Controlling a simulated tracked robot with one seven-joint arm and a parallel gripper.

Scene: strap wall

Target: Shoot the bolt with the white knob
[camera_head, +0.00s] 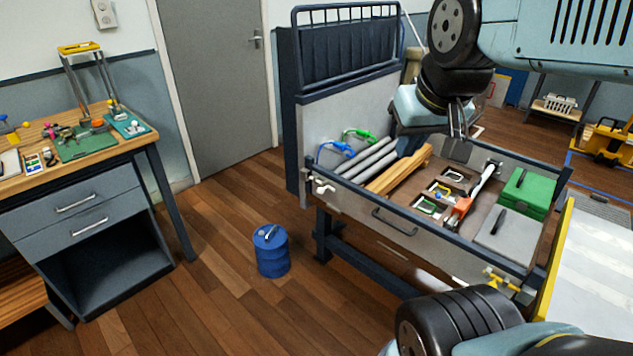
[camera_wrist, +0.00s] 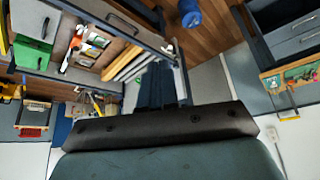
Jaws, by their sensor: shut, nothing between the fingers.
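The white-knobbed bolt (camera_head: 322,187) is at the left end of the grey front panel (camera_head: 365,215) of the workbench tray. It is small here, and I cannot tell how far its bar is slid. A yellow bolt (camera_head: 502,284) is at the right end of the same panel. My gripper (camera_head: 459,136) is above the back part of the tray, to the right of the white bolt and well apart from it. Its thin fingers point down, shut and empty. In the wrist view my dark gripper body fills the bottom, and the fingertips cannot be made out.
The tray holds grey pipes (camera_head: 370,160), wooden bars (camera_head: 400,170), an orange-handled tool (camera_head: 461,207) and a green box (camera_head: 524,192). A blue can (camera_head: 271,251) stands on the floor. A side bench (camera_head: 90,170) is at left. The floor before the white bolt is clear.

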